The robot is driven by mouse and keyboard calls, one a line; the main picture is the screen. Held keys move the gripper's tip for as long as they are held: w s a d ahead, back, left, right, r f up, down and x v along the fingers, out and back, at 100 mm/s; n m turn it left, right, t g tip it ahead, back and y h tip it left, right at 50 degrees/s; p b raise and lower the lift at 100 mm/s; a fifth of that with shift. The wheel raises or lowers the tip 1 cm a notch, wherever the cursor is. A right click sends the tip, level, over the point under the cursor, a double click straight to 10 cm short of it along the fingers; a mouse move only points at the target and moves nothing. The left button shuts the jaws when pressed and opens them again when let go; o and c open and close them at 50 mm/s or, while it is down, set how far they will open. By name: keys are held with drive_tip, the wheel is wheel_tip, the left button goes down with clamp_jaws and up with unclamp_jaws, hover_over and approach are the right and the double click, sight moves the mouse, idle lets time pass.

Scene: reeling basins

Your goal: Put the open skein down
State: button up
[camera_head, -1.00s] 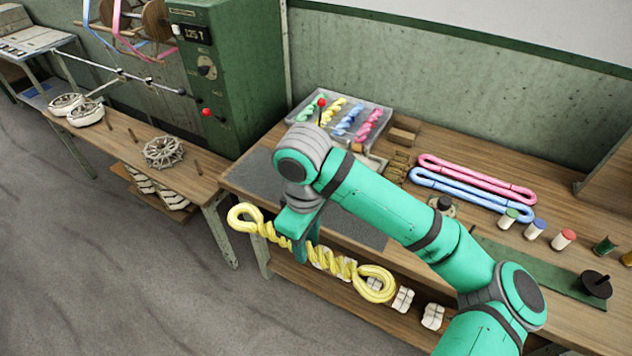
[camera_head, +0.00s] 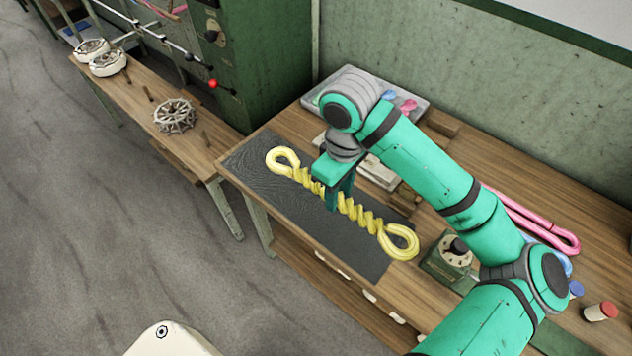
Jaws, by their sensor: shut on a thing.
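The yellow skein (camera_head: 361,214) is a twisted length with a round loop at each end. It lies slantwise across the dark grey mat (camera_head: 262,184) on the wooden bench, or just above it; I cannot tell whether it touches. Its right loop reaches the mat's right edge. My gripper (camera_head: 337,198) points down and is shut on the skein's twisted middle, hiding part of it. My arm comes in from the lower right and covers some of the bench.
A tray (camera_head: 417,104) with coloured skeins stands behind my wrist. A pink loop (camera_head: 545,226) lies at the right. A lower bench (camera_head: 150,120) with a spoked reel (camera_head: 174,116) is at the left.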

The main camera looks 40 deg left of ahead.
drive_tip(key=w+a+f, duration=0.1)
drive_tip(key=a+f, duration=0.1)
drive_tip(key=a, duration=0.1)
drive_tip(key=w+a+f, duration=0.2)
drive_tip(key=a+f, duration=0.1)
drive_tip(key=a, duration=0.1)
drive_tip(key=w+a+f, duration=0.2)
drive_tip(key=a+f, duration=0.1)
drive_tip(key=shift+a+f, duration=0.15)
drive_tip(key=shift+a, duration=0.25)
drive_tip(key=shift+w+a+f, duration=0.15)
drive_tip(key=shift+a+f, duration=0.1)
drive_tip(key=shift+f, duration=0.1)
drive_tip(key=shift+w+a+f, duration=0.1)
drive_tip(key=shift+a+f, duration=0.1)
drive_tip(key=shift+f, duration=1.55)
drive_tip(key=shift+f, duration=0.15)
drive_tip(key=o, duration=1.1)
drive_tip(key=shift+o, duration=0.2)
